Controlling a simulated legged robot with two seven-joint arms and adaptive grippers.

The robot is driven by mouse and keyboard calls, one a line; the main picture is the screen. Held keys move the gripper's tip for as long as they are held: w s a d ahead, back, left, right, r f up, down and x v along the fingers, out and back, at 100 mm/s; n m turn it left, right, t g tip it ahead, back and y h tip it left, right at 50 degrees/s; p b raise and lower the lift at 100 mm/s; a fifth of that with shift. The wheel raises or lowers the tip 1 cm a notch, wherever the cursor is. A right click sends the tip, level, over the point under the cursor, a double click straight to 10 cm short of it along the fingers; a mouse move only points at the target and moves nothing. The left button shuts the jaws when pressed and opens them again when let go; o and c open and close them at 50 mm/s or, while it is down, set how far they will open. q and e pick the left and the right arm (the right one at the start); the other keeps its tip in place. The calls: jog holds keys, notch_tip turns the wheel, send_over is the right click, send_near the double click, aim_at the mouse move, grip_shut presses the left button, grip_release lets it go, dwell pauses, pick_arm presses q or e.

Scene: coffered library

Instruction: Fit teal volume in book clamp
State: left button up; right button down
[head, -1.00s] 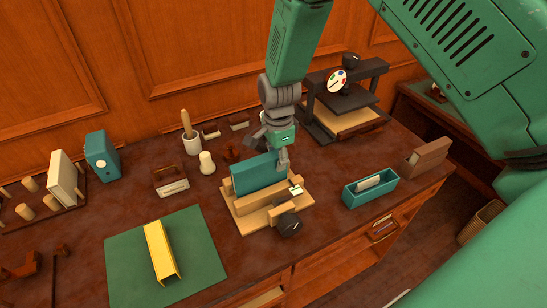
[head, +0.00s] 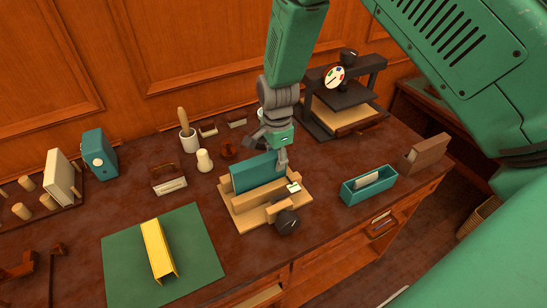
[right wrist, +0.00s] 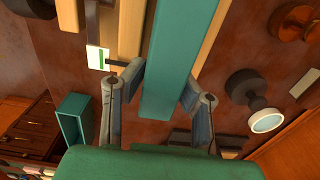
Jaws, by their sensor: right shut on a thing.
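The teal volume (head: 257,172) stands on edge in the wooden book clamp (head: 239,222), between its light wooden jaws. My right gripper (head: 270,150) is at the volume's upper right end and is shut on it. In the right wrist view, the two fingers of the right gripper (right wrist: 158,98) press on both sides of the teal volume (right wrist: 180,60), and the clamp's wooden bars (right wrist: 131,25) run along either side. The clamp has a dark knob (head: 288,222) at its front. The volume's lower edge is hidden by the front jaw. My left gripper is out of view.
A green mat (head: 195,245) with a yellow folded cover (head: 158,250) lies front left. A teal open box (head: 360,190) and a brown box (head: 424,153) stand to the right. A dark press (head: 340,95) stands behind. A pale peg (head: 204,160) and a mortar (head: 188,142) stand behind left.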

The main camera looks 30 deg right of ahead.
jog(key=shift+d, duration=0.1)
jog(key=shift+a, duration=0.25)
jog(key=shift+f, duration=0.3)
jog(key=shift+d+f, duration=0.15)
jog(key=shift+f, duration=0.1)
jog(key=shift+d, duration=0.1)
jog(key=shift+f+b, duration=0.2)
jog(key=shift+b, duration=0.1)
jog(key=shift+f, duration=0.35)
jog(key=c, duration=1.2)
grip_release()
